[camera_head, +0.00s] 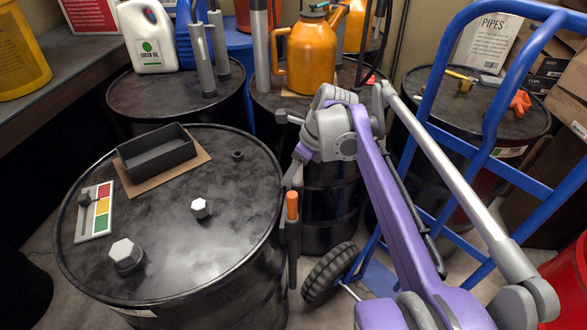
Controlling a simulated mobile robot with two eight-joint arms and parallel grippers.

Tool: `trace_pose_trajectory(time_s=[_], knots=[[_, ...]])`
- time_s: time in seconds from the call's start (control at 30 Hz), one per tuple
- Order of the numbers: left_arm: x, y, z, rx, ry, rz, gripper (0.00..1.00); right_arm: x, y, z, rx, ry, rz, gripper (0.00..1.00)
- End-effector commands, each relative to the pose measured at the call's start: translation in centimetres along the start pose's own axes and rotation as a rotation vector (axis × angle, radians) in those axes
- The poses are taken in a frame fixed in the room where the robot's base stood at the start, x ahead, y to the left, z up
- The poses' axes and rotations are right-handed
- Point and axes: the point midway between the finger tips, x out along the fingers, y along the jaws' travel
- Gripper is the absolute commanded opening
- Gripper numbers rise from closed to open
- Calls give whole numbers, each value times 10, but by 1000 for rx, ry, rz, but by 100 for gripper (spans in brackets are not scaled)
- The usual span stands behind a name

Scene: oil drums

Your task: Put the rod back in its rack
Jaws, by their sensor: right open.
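A slim upright rod with an orange top (292,205) shows at the right edge of the near black drum. Its lower part is hidden between dark upright pieces (294,245); I cannot tell whether these are a rack or part of a gripper. My right gripper (291,180) is open and points down just above the orange top, with a small gap or contact that I cannot judge. My right arm comes in from the lower right. No rack is clearly recognisable. My left gripper is out of view.
The near drum (215,250) carries a black tray (155,150), a coloured label plate (95,212) and two bungs. Grey tubes (200,60), a white oil jug (147,40) and an orange can (305,55) stand behind. A blue hand truck (485,130) stands at the right.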

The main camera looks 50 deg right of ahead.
Motion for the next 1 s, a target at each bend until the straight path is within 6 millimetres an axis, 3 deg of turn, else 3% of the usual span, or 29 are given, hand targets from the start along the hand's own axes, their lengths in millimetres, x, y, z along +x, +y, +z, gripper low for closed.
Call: trace_pose_trajectory(time_s=[0.17, 0.63, 0.8, 1.0], knots=[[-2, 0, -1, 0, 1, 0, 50, -9, 0, 0, 1, 0, 0, 62], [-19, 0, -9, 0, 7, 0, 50, -94, 0, 0, 2, 0, -1, 62], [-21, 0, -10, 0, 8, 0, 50, -107, 0, 0, 0, 0, 0, 62], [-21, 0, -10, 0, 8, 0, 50, -108, 0, 0, 0, 0, 0, 62]])
